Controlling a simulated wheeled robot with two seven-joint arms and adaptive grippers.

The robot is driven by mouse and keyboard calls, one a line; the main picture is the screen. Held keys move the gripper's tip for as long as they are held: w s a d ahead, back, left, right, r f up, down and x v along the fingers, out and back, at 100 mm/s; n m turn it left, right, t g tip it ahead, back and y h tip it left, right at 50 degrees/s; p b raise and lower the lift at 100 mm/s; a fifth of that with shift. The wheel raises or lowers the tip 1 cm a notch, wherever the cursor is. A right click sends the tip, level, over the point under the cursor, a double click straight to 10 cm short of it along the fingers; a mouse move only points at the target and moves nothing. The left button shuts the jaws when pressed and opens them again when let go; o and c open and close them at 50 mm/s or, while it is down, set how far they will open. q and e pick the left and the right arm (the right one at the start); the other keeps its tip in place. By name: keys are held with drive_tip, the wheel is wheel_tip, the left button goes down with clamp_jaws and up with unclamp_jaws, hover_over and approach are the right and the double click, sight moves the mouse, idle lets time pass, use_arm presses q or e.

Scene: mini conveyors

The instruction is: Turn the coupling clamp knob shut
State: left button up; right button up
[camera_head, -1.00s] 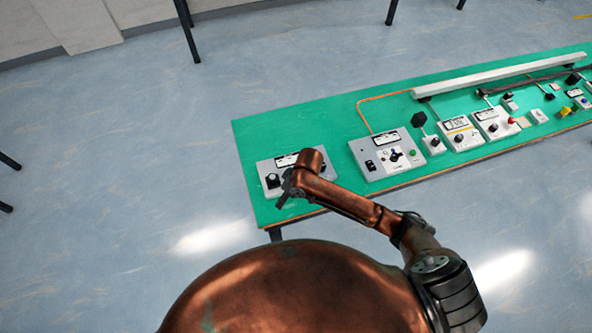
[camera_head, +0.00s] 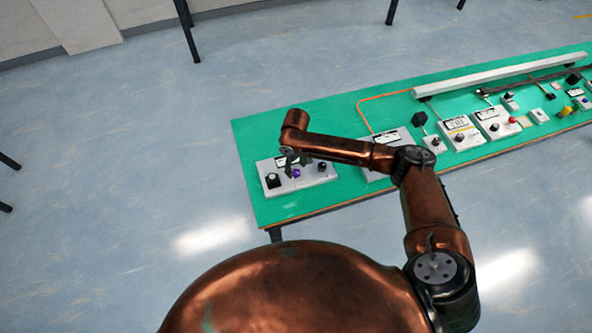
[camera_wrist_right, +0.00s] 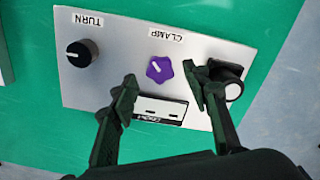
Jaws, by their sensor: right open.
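The purple clamp knob (camera_wrist_right: 159,69) is a lobed star shape with a pale pointer line, beside the upside-down CLAMP label on a light grey panel (camera_wrist_right: 120,45). In the head view the knob (camera_head: 296,173) shows on the panel (camera_head: 315,180) at the table's left end. My right gripper (camera_wrist_right: 161,84) is open and empty. In the wrist view its fingertips lie to either side of the knob, apart from it; their height above the panel is hard to tell. My left gripper is not in view.
A black TURN knob (camera_wrist_right: 82,53) sits left of the clamp knob in the wrist view. Another black knob (camera_wrist_right: 233,90) is partly behind the right finger. The green table (camera_head: 265,135) carries several other control boxes to the right.

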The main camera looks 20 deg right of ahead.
sight(296, 174)
drive_tip(key=shift+f, duration=1.2)
drive_tip(key=shift+c, duration=0.5)
drive_tip(key=c, duration=1.1)
drive_tip(key=shift+o, duration=0.2)
drive_tip(key=shift+r+p, duration=0.2)
drive_tip(key=shift+p, duration=0.2)
drive_tip(key=m+p, duration=1.1)
drive_tip(key=p, duration=0.3)
drive_tip(key=shift+s+a, duration=0.1)
drive_tip(key=m+p, duration=0.2)
drive_tip(key=m, duration=0.1)
drive_tip(key=shift+m+p, duration=0.3)
drive_tip(key=shift+p, duration=0.05)
drive_tip(key=shift+f+m+p, duration=0.15)
drive_tip(key=shift+m+p, duration=0.6)
drive_tip(key=shift+m, duration=0.95)
